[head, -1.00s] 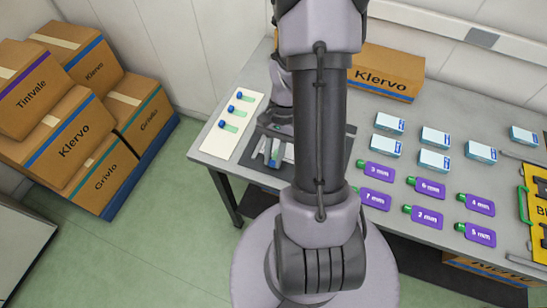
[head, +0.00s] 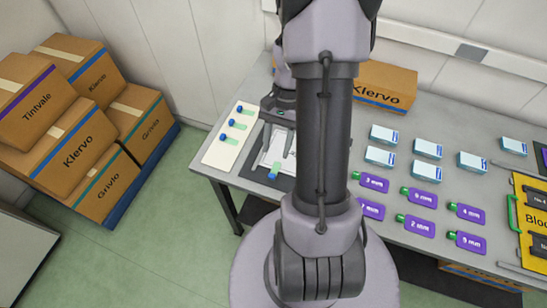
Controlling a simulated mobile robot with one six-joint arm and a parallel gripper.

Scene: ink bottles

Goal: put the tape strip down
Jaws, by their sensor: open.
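The tape strip (head: 273,172), with a blue end and a pale green part, lies at the front of a white sheet (head: 270,152) on a dark mat (head: 247,180). My gripper (head: 277,153) is open above the sheet, its two fingers apart. The strip shows just in front of the fingertips and looks free of them. Whether a fingertip still touches its far end I cannot tell. Several similar blue-ended strips (head: 236,125) lie on a white card (head: 217,155) left of the mat.
A yellow board (head: 530,222) is at the far right. A Klervo carton (head: 385,85) stands at the back. Cartons (head: 70,145) are stacked on the left.

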